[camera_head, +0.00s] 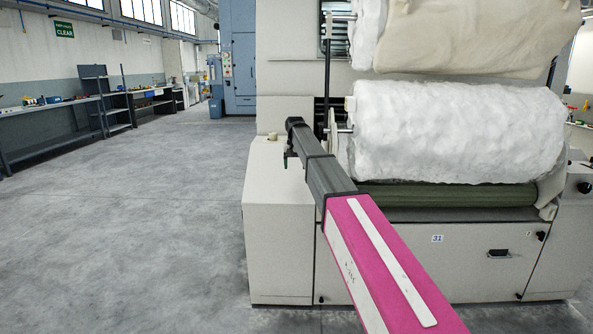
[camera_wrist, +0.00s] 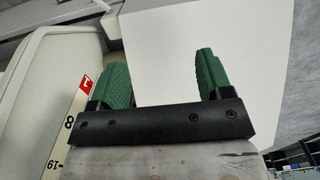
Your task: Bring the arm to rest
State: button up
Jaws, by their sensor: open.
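My arm shows in the head view as a magenta and dark grey beam reaching forward from the lower right, in front of the carding machine. Its dark far end is beside the left end of the lower white roll. In the wrist view my gripper (camera_wrist: 160,80) has two green ridged fingers set wide apart on a black bar. Nothing is between them; a plain pale surface lies beyond.
The carding machine (camera_head: 390,255) carries a large white fibre roll (camera_head: 450,130) with a second roll above. A small beige object (camera_head: 272,136) sits on its left ledge. Workbenches (camera_head: 50,104) line the left wall and a blue cabinet (camera_head: 240,60) stands behind. The floor at left is clear.

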jog(key=s+d+f, duration=0.6)
jog(key=s+f, duration=0.3)
jog(key=f, duration=0.1)
jog(key=s+d+f, duration=0.5)
jog(key=s+f, duration=0.4)
jog(key=f, duration=0.1)
jog(key=s+d+f, duration=0.3)
jog(key=s+f, duration=0.1)
jog(key=s, duration=0.3)
jog(key=s+d+f, duration=0.2)
jog(key=s+f, duration=0.2)
jog(key=s, duration=0.4)
jog(key=s+d+f, duration=0.3)
jog(key=s+f, duration=0.1)
jog(key=s, duration=0.4)
jog(key=shift+s+d, duration=0.25)
jog(key=shift+d, duration=0.05)
jog(key=shift+f, duration=0.1)
